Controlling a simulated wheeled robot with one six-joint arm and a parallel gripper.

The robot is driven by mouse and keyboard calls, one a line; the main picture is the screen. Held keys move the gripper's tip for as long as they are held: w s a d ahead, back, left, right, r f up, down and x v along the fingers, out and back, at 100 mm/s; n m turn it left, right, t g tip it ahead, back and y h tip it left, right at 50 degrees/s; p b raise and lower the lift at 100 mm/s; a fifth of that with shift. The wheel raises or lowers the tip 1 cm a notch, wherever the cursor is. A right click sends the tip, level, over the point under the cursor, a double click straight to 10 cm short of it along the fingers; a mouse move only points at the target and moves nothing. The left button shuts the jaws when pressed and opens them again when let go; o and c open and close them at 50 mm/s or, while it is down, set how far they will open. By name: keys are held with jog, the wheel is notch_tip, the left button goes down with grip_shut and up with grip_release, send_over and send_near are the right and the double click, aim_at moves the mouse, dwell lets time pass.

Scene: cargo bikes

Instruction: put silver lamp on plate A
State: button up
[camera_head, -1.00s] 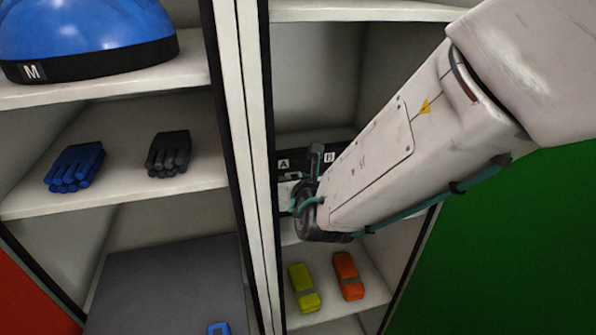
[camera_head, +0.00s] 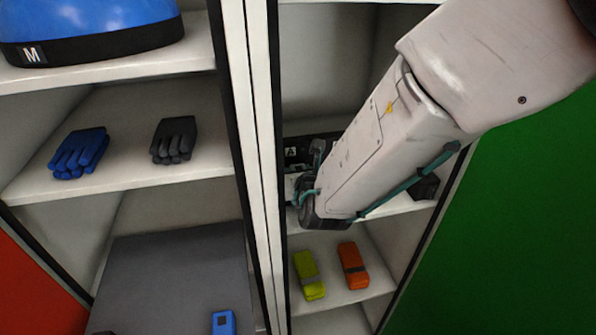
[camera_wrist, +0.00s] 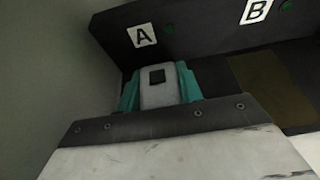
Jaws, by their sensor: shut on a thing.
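My gripper (camera_wrist: 159,86) is shut on the silver lamp (camera_wrist: 157,94), a pale grey block with a small black square on its face. Teal fingers press both its sides in the wrist view. The lamp is at the black rack, just below the white A label (camera_wrist: 141,36). Plate A itself is hidden behind the lamp and gripper, and I cannot tell whether the lamp touches it. In the head view my arm covers most of the gripper (camera_head: 303,194), which is inside the right locker near the A label (camera_head: 291,152).
The B label (camera_wrist: 256,11) and a dull brownish plate (camera_wrist: 262,85) are right of the lamp. A locker wall (camera_wrist: 45,80) is close on the left. Yellow (camera_head: 309,275) and orange (camera_head: 353,266) cases lie on the shelf below. Gloves (camera_head: 78,153) and a blue lamp-like block (camera_head: 223,322) are in the left locker.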

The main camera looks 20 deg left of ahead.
jog(key=o, duration=1)
jog(key=shift+a, duration=0.1)
jog(key=shift+s+r, duration=0.25)
jog(key=v, duration=1.1)
jog(key=shift+s+d, duration=0.2)
jog(key=shift+d, duration=0.1)
